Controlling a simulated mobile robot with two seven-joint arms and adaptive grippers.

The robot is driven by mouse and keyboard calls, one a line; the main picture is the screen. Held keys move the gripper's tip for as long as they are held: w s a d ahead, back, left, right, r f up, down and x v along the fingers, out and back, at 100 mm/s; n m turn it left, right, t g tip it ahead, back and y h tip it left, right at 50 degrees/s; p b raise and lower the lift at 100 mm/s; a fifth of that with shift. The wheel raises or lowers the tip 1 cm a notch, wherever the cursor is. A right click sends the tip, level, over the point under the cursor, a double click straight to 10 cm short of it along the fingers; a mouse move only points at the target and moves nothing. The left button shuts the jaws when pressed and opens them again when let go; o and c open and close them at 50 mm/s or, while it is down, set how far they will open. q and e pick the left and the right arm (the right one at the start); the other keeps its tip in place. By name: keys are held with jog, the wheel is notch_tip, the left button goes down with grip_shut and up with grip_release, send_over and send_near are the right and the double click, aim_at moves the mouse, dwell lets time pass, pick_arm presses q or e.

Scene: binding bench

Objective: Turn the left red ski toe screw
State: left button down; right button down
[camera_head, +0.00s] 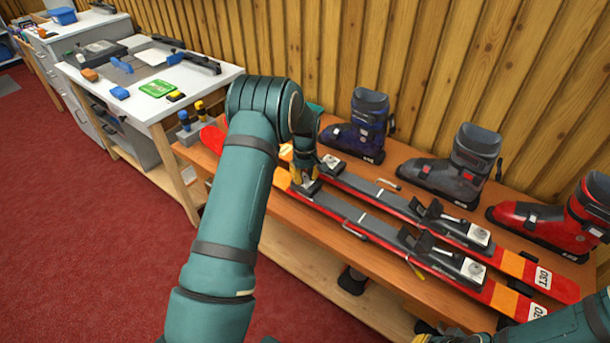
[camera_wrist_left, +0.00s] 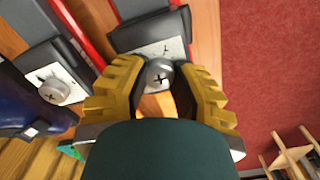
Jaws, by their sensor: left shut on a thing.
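Two red skis lie side by side on the wooden bench, the near ski (camera_head: 503,298) and the far ski (camera_head: 562,287). My left gripper (camera_head: 305,178) reaches down over the toe piece of the near ski. In the left wrist view, its yellow fingers (camera_wrist_left: 160,82) are shut on the grey cross-slotted toe screw (camera_wrist_left: 158,75), one finger on each side. A second toe screw (camera_wrist_left: 62,86) sits free on the other ski's plate. My right gripper (camera_head: 428,330) shows only in part at the bottom edge, and its fingers are unclear.
A blue boot (camera_head: 368,128), a grey boot (camera_head: 455,170) and a red boot (camera_head: 548,222) stand behind the skis along the plank wall. Screwdrivers (camera_head: 192,118) stand in a holder at the bench's left end. A white worktable (camera_head: 150,105) stands further left.

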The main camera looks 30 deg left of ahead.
aim_at(304, 176)
pick_arm(q)
jog(key=shift+n, duration=0.3)
jog(key=c, duration=0.7)
grip_release()
jog(key=shift+r, duration=0.1)
notch_tip(304, 176, up, 12)
dwell(0.5)
